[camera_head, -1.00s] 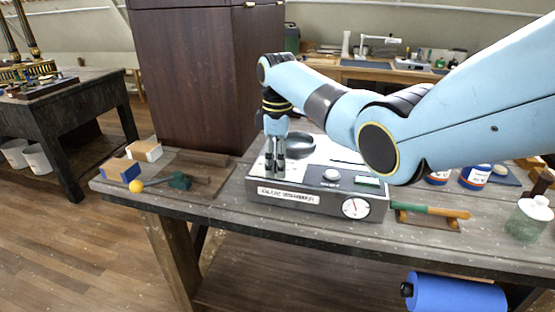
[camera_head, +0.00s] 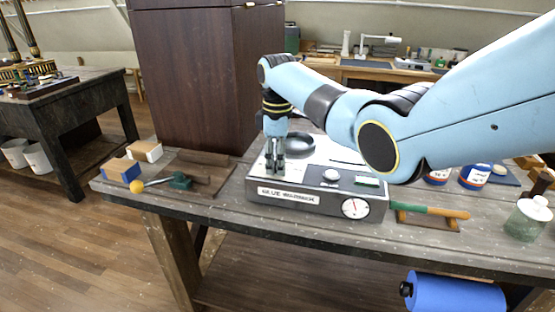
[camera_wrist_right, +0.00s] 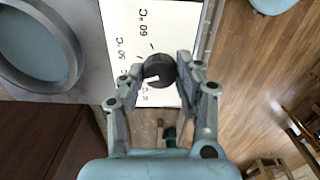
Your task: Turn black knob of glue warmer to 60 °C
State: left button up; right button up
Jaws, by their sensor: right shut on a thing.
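The glue warmer (camera_head: 300,198) is a grey box on the workbench with a round pot opening (camera_head: 301,144), a white button and a dial gauge (camera_head: 355,207) on its front. Its black knob (camera_wrist_right: 160,70) shows in the right wrist view on a white scale plate (camera_wrist_right: 132,22). The plate reads 50 °C and 60 °C; a third mark is partly hidden. The knob's white pointer aims down-left in that view, away from the 60 °C mark. My right gripper (camera_head: 274,172) points down and is shut on the knob, fingers on both sides (camera_wrist_right: 163,75). My left gripper is out of view.
A blue-and-wood block (camera_head: 121,170), a yellow ball (camera_head: 136,187) and a green tool lie left of the warmer. A dark cabinet (camera_head: 195,75) rises behind.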

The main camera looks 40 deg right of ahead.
jog(key=m+p, duration=0.2)
jog(key=m, duration=0.1)
jog(key=shift+r+p, duration=0.2)
jog(key=shift+p, duration=0.2)
jog(key=m+p, duration=0.2)
jog(key=m, duration=0.3)
jog(key=shift+f, duration=0.1)
jog(key=m+p, duration=0.1)
jog(key=m, duration=0.3)
jog(key=shift+w+d+m, duration=0.1)
jog(key=shift+m, duration=0.2)
jog(key=m, duration=0.4)
jog(key=shift+m+p, duration=0.3)
jog(key=o, duration=1.2)
jog(key=shift+f, duration=0.1)
jog(key=shift+c, duration=0.2)
